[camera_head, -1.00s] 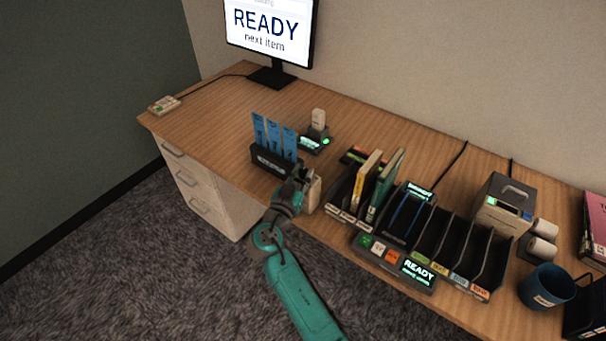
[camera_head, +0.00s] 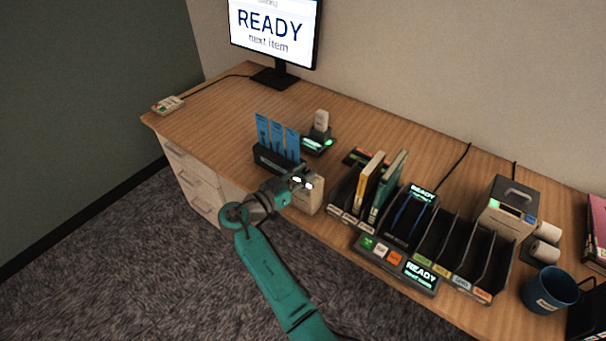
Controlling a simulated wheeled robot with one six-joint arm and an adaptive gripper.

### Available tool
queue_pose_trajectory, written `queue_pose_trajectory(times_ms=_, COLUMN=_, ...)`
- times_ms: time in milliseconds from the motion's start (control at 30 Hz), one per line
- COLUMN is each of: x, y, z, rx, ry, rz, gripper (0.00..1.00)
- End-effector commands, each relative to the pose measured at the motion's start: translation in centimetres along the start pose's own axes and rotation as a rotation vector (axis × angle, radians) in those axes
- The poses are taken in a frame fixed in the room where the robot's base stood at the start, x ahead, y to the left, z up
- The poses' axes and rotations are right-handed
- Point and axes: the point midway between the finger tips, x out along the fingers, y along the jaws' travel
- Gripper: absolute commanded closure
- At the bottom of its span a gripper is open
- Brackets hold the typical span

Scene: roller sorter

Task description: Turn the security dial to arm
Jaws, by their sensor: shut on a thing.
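A small pale box (camera_head: 311,201) stands at the front edge of the desk, between the black holder with blue cards and the book slots. My gripper (camera_head: 303,183) is at the top of this box, with its fingers shut on what seems to be the security dial. The fingers and wrist hide the dial, so its pointer and marks cannot be read. My teal arm reaches up to it from the bottom of the view.
Close left of my gripper is the black holder (camera_head: 266,158) with upright blue cards. Close right are the slots with books (camera_head: 369,180) and a lit READY panel (camera_head: 420,275). A scanner in its cradle (camera_head: 319,143) stands behind.

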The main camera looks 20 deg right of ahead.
Motion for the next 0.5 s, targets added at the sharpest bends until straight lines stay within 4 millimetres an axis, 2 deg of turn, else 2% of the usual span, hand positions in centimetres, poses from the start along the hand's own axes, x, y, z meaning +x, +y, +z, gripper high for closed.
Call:
queue_pose_trajectory(times_ms=200, x=0.03, y=0.00, z=0.11, rx=-0.002, ry=-0.002, rz=-0.001, gripper=1.00)
queue_pose_trajectory(times_ms=233, x=0.03, y=0.00, z=0.12, rx=-0.002, ry=-0.002, rz=-0.001, gripper=0.71)
queue_pose_trajectory(times_ms=333, x=0.03, y=0.00, z=0.11, rx=-0.002, ry=-0.002, rz=-0.001, gripper=0.48)
queue_pose_trajectory(times_ms=500, x=0.03, y=0.00, z=0.07, rx=-0.001, ry=-0.001, rz=-0.001, gripper=0.48)
